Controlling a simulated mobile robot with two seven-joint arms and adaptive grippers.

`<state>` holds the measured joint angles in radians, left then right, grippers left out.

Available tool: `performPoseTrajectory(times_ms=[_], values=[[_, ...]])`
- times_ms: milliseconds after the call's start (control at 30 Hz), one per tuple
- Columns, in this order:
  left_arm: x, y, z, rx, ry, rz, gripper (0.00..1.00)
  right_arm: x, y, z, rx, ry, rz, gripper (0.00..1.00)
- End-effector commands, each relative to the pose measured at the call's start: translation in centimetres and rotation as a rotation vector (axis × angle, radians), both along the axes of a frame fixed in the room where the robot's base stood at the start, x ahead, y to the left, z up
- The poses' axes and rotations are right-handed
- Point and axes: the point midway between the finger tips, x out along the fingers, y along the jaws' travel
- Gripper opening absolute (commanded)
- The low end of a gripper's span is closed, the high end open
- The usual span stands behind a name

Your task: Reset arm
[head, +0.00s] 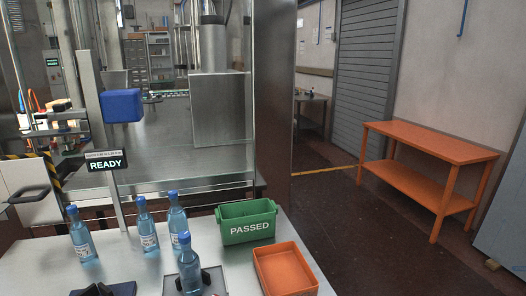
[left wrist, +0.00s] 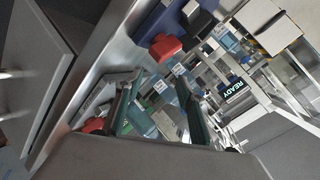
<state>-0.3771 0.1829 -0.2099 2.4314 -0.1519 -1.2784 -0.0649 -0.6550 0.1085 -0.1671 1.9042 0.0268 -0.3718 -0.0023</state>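Three blue bottles with white labels stand upright on the table at the left of the head view: one at the left (head: 82,238), one in the middle (head: 147,230) and one at the right (head: 177,222). Another blue bottle (head: 189,262) stands nearer, between low dark parts. In the left wrist view my left gripper (left wrist: 157,108) has its fingers spread apart. Blue bottles (left wrist: 140,118) show beyond and between the fingers, and I see none clearly pinched. I cannot make out my right gripper in either view.
A green bin marked PASSED (head: 247,222) and an orange tray (head: 286,270) sit at the table's right. A READY sign (head: 105,160) and a blue box (head: 121,105) are behind the bottles. An orange bench (head: 430,146) stands at the right wall, with open floor before it.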

Motion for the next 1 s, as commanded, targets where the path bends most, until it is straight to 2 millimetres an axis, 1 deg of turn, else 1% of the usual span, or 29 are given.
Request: performPoseTrajectory(times_ms=[33,200,300,500,600,867,967,1000], values=[[-1.6,0.6,-1.5,-0.009,0.053,0.026,0.39,0.0,0.0,0.0,0.0,0.0,0.0,0.59],[-5.7,2.4,-5.0,-0.018,0.193,0.094,0.39,0.0,-0.1,0.0,-0.003,0.0,0.003,0.59],[-8.0,3.2,-6.5,-0.023,0.262,0.127,0.39,0.0,-0.2,0.0,-0.006,0.0,0.006,0.59],[-12.4,4.5,-9.0,-0.025,0.389,0.184,0.39,-0.1,-0.5,-0.1,-0.014,0.001,0.011,0.59],[-11.2,3.1,-11.1,-0.073,0.36,0.15,0.39,0.1,-0.5,-0.9,-0.013,-0.003,0.01,0.59],[-9.7,-0.7,-16.4,-0.209,0.306,0.078,0.39,0.3,0.3,-2.2,-0.002,-0.014,0.019,0.59],[-9.3,-2.5,-19.0,-0.278,0.282,0.048,0.39,0.4,0.7,-2.9,0.004,-0.018,0.022,0.59],[-9.1,-3.3,-20.2,-0.311,0.27,0.036,0.39,0.4,0.8,-3.3,0.006,-0.02,0.023,0.59]])
